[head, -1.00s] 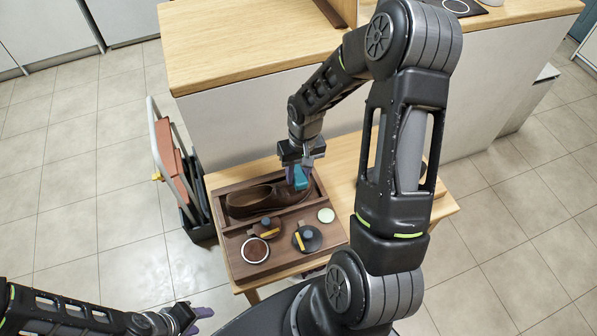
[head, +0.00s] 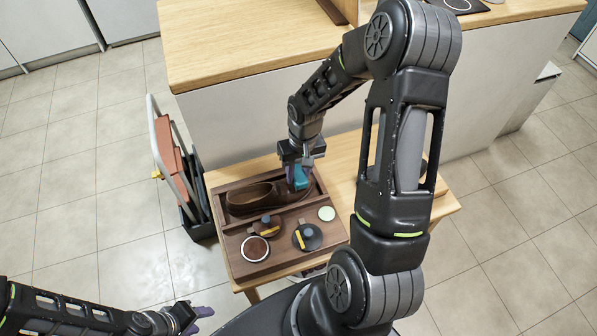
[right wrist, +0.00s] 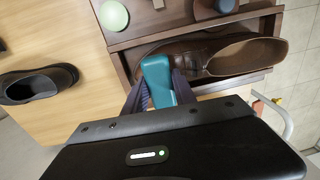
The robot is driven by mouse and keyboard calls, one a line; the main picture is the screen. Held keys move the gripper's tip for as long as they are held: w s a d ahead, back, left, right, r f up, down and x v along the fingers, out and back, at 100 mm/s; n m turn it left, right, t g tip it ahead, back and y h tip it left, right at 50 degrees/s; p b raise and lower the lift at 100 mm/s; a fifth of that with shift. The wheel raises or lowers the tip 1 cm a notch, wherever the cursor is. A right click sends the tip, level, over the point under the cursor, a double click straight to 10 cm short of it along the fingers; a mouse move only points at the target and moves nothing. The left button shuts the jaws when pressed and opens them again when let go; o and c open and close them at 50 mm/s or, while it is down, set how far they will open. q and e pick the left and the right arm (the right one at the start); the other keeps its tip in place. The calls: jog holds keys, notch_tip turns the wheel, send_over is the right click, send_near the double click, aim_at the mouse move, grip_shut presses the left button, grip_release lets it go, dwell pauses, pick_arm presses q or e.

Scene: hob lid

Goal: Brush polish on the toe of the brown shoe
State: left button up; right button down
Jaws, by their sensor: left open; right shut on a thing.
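The brown shoe (head: 252,199) lies in the back compartment of a dark wooden tray (head: 242,231), its toe to the right in the head view. In the right wrist view the brown shoe (right wrist: 225,54) has its opening at the right. My right gripper (head: 299,176) is shut on a teal brush (right wrist: 158,80), held at the toe end of the shoe. The brush hides part of the toe, and I cannot tell whether its bristles touch it. My left gripper (head: 202,315) is open and empty at the lower left, well away from the tray.
An open round tin of brown polish (head: 255,249), a black-topped tin (head: 308,237) and a pale green disc (head: 327,213) sit in the tray's front part. A dark shoe (right wrist: 38,85) stands on the table beside the tray. A folded rack (head: 178,160) stands left of the table.

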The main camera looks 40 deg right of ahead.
jog(key=shift+f+b, duration=0.35)
jog(key=shift+f, duration=0.1)
jog(key=shift+s+d, duration=0.3)
jog(key=shift+d, duration=0.55)
jog(key=shift+w+a, duration=0.3)
jog(key=shift+a, duration=0.6)
